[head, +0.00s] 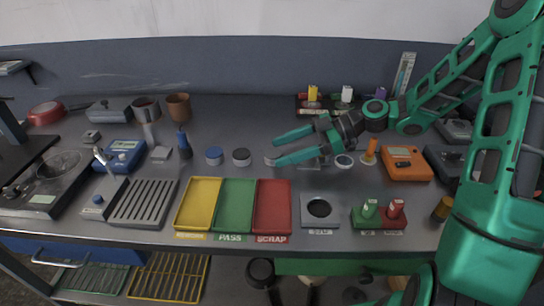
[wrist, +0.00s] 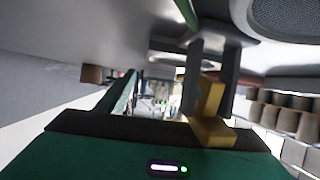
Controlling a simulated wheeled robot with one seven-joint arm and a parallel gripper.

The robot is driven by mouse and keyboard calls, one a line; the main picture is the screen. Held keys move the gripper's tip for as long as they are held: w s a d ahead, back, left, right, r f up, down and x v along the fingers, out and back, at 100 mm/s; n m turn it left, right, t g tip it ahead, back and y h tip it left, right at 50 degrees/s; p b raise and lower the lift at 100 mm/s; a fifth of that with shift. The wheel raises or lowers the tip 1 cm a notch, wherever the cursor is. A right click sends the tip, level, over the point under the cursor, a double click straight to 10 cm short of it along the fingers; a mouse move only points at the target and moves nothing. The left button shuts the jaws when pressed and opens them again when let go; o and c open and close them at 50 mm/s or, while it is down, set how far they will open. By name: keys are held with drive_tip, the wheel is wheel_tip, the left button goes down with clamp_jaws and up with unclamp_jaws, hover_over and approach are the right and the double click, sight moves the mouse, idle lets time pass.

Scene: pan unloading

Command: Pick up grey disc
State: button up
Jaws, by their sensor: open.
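A dark disc with a grey top (head: 241,157) sits on the grey bench in the head view, left of my gripper (head: 275,152). A paler grey disc (head: 270,160) is partly hidden by the lower finger near the fingertips. I cannot tell for certain which of them is the grey disc of the task. My gripper points left, low over the bench, with its two teal fingers spread and nothing seen held between them. In the wrist view, no disc can be made out with certainty.
A blue-topped disc (head: 214,156) stands further left, and a white ringed disc (head: 344,161) is right of the fingers. Yellow (head: 199,204), green (head: 235,206) and red (head: 273,206) trays lie in front. An orange meter (head: 406,163) stands to the right.

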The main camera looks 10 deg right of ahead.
drive_tip(key=shift+x, duration=0.85)
drive_tip(key=c, duration=1.2)
drive_tip(key=shift+c, duration=0.2)
